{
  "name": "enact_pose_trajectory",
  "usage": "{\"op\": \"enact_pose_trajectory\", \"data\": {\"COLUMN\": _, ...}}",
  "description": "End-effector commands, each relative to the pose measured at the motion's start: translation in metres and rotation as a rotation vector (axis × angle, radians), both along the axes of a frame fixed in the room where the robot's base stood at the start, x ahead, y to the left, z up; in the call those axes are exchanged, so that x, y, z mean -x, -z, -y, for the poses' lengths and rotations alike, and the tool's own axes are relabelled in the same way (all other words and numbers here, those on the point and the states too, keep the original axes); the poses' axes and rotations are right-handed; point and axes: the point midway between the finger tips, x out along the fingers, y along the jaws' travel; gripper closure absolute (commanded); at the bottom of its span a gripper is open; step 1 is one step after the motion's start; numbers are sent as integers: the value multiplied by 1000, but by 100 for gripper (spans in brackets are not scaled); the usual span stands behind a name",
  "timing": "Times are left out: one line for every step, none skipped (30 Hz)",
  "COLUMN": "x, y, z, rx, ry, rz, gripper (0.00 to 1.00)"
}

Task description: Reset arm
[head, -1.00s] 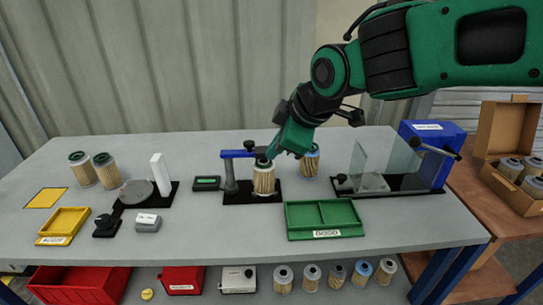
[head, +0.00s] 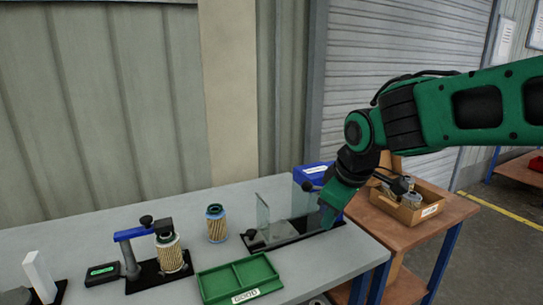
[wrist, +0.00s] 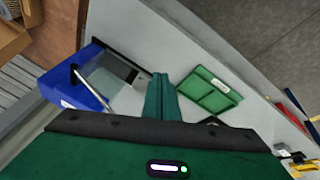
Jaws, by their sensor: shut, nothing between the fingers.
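My gripper (head: 327,220) is shut and empty. In the head view it points down above the right part of the table, in front of the blue box (head: 312,176) of the clear-panel fixture. In the wrist view its closed fingers (wrist: 161,97) lie between that blue box (wrist: 72,82) and the green tray (wrist: 208,91). One pleated filter cartridge (head: 170,255) stands in the dial-stand fixture at the left. Another cartridge with blue ends (head: 216,226) stands on the table behind the green tray (head: 258,270).
The clear-panel fixture (head: 263,217) stands close to my gripper's left. A brown side table (head: 440,225) at the right carries an open cardboard box (head: 415,212) with cartridges. A white upright block (head: 39,275) stands at the far left. The table's right front edge is clear.

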Motion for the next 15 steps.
{"op": "enact_pose_trajectory", "data": {"x": 7, "y": 4, "z": 35, "rx": -1, "ry": 104, "rz": -24, "gripper": 100}}
{"op": "enact_pose_trajectory", "data": {"x": 13, "y": 7, "z": 54, "rx": -2, "ry": 164, "rz": -40, "gripper": 100}}
{"op": "enact_pose_trajectory", "data": {"x": 22, "y": 10, "z": 78, "rx": -6, "ry": 244, "rz": -62, "gripper": 100}}
{"op": "enact_pose_trajectory", "data": {"x": 30, "y": 13, "z": 96, "rx": -9, "ry": 307, "rz": -79, "gripper": 100}}
{"op": "enact_pose_trajectory", "data": {"x": 38, "y": 16, "z": 114, "rx": -14, "ry": 371, "rz": -95, "gripper": 100}}
{"op": "enact_pose_trajectory", "data": {"x": 51, "y": 20, "z": 136, "rx": -21, "ry": 457, "rz": -118, "gripper": 100}}
{"op": "enact_pose_trajectory", "data": {"x": 62, "y": 24, "z": 153, "rx": -26, "ry": 522, "rz": -135, "gripper": 100}}
{"op": "enact_pose_trajectory", "data": {"x": 73, "y": 27, "z": 168, "rx": -34, "ry": 588, "rz": -153, "gripper": 100}}
{"op": "enact_pose_trajectory", "data": {"x": 90, "y": 32, "z": 188, "rx": -45, "ry": 679, "rz": -177, "gripper": 100}}
{"op": "enact_pose_trajectory", "data": {"x": 103, "y": 36, "z": 201, "rx": -53, "ry": 748, "rz": -196, "gripper": 100}}
{"op": "enact_pose_trajectory", "data": {"x": 117, "y": 39, "z": 214, "rx": -65, "ry": 817, "rz": -214, "gripper": 100}}
{"op": "enact_pose_trajectory", "data": {"x": 136, "y": 45, "z": 229, "rx": -78, "ry": 906, "rz": -240, "gripper": 100}}
{"op": "enact_pose_trajectory", "data": {"x": 151, "y": 49, "z": 239, "rx": -89, "ry": 971, "rz": -257, "gripper": 100}}
{"op": "enact_pose_trajectory", "data": {"x": 164, "y": 52, "z": 247, "rx": -100, "ry": 1034, "rz": -276, "gripper": 100}}
{"op": "enact_pose_trajectory", "data": {"x": 182, "y": 57, "z": 256, "rx": -115, "ry": 1112, "rz": -298, "gripper": 100}}
